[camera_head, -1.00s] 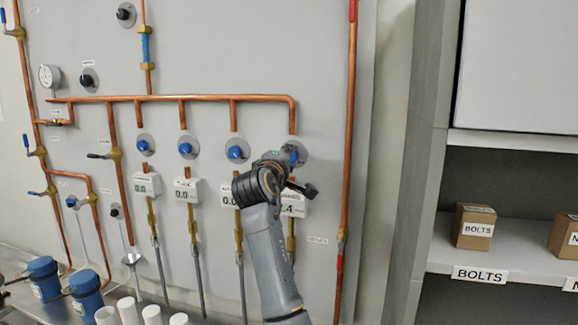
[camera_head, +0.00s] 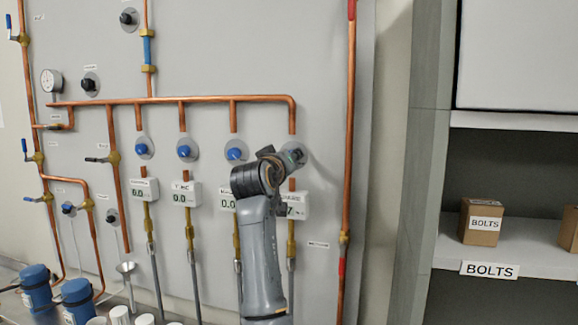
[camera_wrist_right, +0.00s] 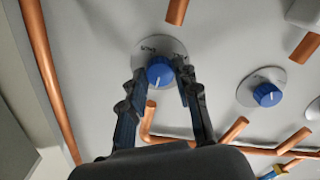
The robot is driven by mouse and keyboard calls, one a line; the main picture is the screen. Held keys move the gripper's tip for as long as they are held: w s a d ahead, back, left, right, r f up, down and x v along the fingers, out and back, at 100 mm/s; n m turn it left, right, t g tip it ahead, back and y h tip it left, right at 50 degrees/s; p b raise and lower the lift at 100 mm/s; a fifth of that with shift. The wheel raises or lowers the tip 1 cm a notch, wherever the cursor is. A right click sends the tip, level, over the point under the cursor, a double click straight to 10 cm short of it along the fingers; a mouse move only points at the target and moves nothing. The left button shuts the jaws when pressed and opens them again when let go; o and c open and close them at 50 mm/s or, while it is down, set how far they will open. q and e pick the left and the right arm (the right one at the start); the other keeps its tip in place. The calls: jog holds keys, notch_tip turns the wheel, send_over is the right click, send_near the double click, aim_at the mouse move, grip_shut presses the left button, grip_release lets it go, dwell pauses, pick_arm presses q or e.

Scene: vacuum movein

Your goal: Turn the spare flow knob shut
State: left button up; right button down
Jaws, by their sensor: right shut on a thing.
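The rightmost blue flow knob (camera_wrist_right: 160,71) in the head view's row is between my right gripper's (camera_wrist_right: 158,90) fingertips in the right wrist view. The fingers are shut on its sides. The knob has a white pointer mark and sits on a round grey plate (camera_wrist_right: 150,48) with small lettering that I cannot read surely. In the head view my right gripper (camera_head: 284,157) is at the end of the row, against that plate (camera_head: 299,150), and hides the knob. The readout (camera_head: 297,205) below is partly covered by my arm; a 7 shows. My left gripper is not in view.
Several blue knobs (camera_head: 236,150) sit in a row to the left under a copper manifold (camera_head: 200,98). A vertical copper pipe (camera_head: 349,130) stands to the right. A shelf with a BOLTS box (camera_head: 480,222) is further right. Blue pumps (camera_head: 78,300) stand low left.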

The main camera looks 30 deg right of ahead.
jog(key=m+b, duration=0.3)
jog(key=m, duration=2.3)
jog(key=shift+f+b, duration=0.15)
jog(key=shift+b, duration=0.15)
jog(key=shift+m, duration=0.3)
jog(key=c, duration=1)
grip_release()
